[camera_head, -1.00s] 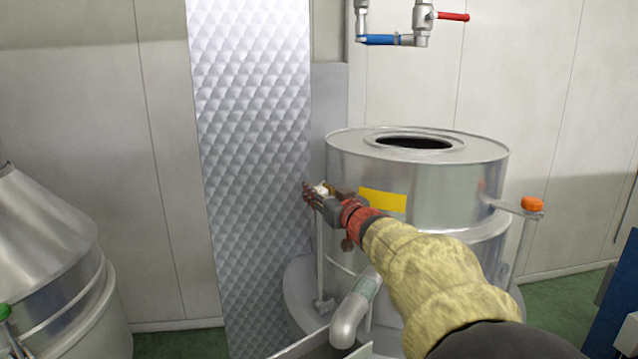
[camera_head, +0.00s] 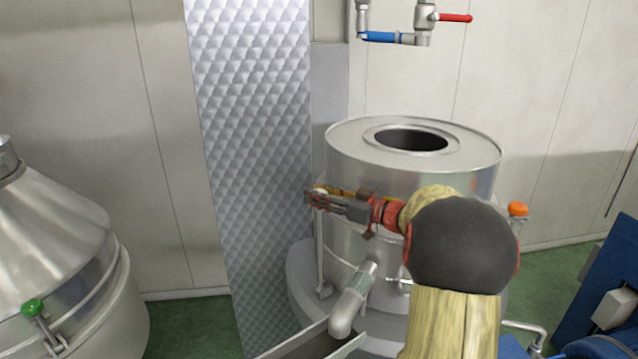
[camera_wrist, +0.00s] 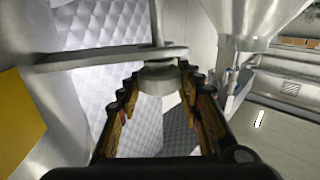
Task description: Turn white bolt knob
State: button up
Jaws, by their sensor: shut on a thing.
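The white bolt knob (camera_head: 321,190) is at the left side of the steel tank (camera_head: 350,150), on top of an upright rod. My gripper (camera_head: 316,198) reaches it from the right and is shut on it, hiding part of it. In the wrist view the pale knob (camera_wrist: 158,79) sits between the fingertips (camera_wrist: 160,88) of my gripper, below a flat metal bracket (camera_wrist: 105,57).
An orange knob (camera_head: 518,208) stands at the tank's right side. A pipe spout (camera_head: 350,302) juts out below my forearm. A quilted metal panel (camera_head: 250,130) rises just left of the knob. A cone-topped vessel with a green knob (camera_head: 33,306) is at the left.

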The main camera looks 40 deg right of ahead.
jog(key=shift+f+n+g+y+p, duration=0.25)
jog(key=shift+n+g+y+p, duration=0.25)
jog(key=shift+n+y+p, duration=0.6)
jog(key=shift+f+y, duration=0.1)
jog(key=shift+y, duration=0.3)
jog(key=o, duration=0.9)
jog(key=shift+f, duration=0.1)
jog(key=shift+o, duration=1.3)
jog(key=shift+d, duration=0.1)
jog(key=shift+r, duration=0.25)
jog(key=shift+s, duration=0.1)
jog(key=shift+s+d, duration=0.2)
jog(key=shift+s, duration=0.05)
jog(key=v, duration=0.6)
jog(key=shift+s, duration=0.4)
